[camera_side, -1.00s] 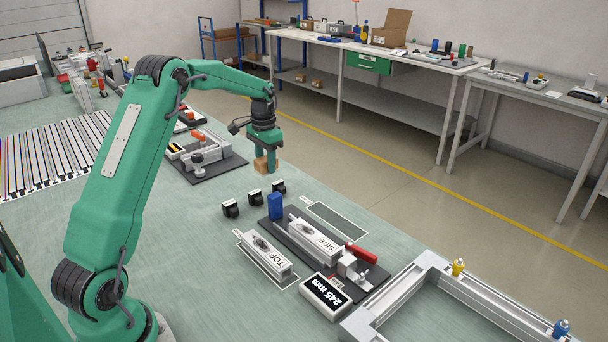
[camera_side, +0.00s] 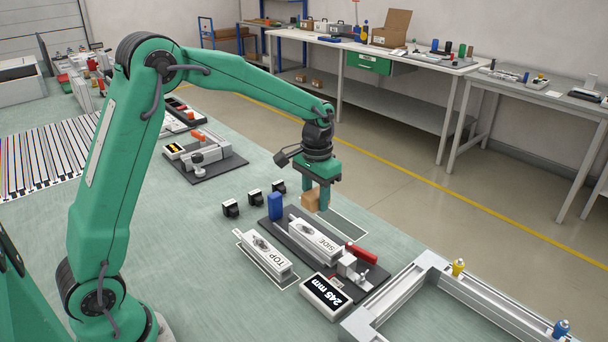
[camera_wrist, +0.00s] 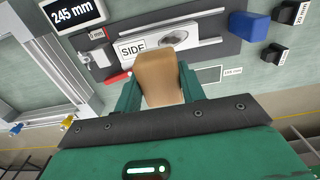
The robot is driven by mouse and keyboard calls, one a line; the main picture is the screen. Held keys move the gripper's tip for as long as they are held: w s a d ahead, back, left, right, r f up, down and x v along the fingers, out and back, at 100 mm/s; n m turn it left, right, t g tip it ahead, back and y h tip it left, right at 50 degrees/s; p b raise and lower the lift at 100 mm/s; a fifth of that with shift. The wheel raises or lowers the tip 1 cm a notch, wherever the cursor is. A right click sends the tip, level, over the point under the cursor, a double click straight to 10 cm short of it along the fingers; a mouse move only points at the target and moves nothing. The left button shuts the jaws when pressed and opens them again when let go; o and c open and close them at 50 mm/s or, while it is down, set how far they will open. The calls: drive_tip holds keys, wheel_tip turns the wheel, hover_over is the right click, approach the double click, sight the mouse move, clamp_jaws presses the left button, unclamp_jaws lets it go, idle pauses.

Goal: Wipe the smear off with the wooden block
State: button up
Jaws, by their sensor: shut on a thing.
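My gripper (camera_side: 316,196) is shut on the wooden block (camera_side: 309,201), a plain light-brown piece. It is above the far side of the dark fixture plate (camera_side: 276,232), near the outlined rectangle on the bench. In the wrist view the block (camera_wrist: 158,77) sits between my two green fingers and overlaps the edge of the part marked SIDE (camera_wrist: 133,50). I cannot tell how high the block is above the surface. I cannot make out a clear smear; grey marks show on the parts marked SIDE (camera_side: 316,236) and TOP (camera_side: 267,254).
A blue block (camera_side: 275,206) stands at the plate's left end. A red-handled clamp (camera_side: 361,254) is at its right. Several black blocks (camera_side: 254,197) stand left of it. A display reading 245 mm (camera_side: 325,296) and an aluminium frame (camera_side: 420,270) lie nearer.

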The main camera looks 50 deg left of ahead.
drive_tip(key=shift+s+d, duration=0.2)
drive_tip(key=shift+d, duration=0.25)
drive_tip(key=shift+s+d, duration=0.2)
drive_tip(key=shift+d, duration=0.25)
hover_over(317, 238)
drive_tip(key=shift+f, duration=3.15)
drive_tip(key=shift+w+a+f, duration=0.1)
drive_tip(key=shift+a+f, duration=0.55)
drive_tip(key=shift+f, duration=0.3)
drive_tip(key=shift+c, duration=0.3)
drive_tip(key=shift+a, duration=3.35)
drive_tip(key=shift+d, duration=4)
drive_tip(key=shift+r, duration=4.15)
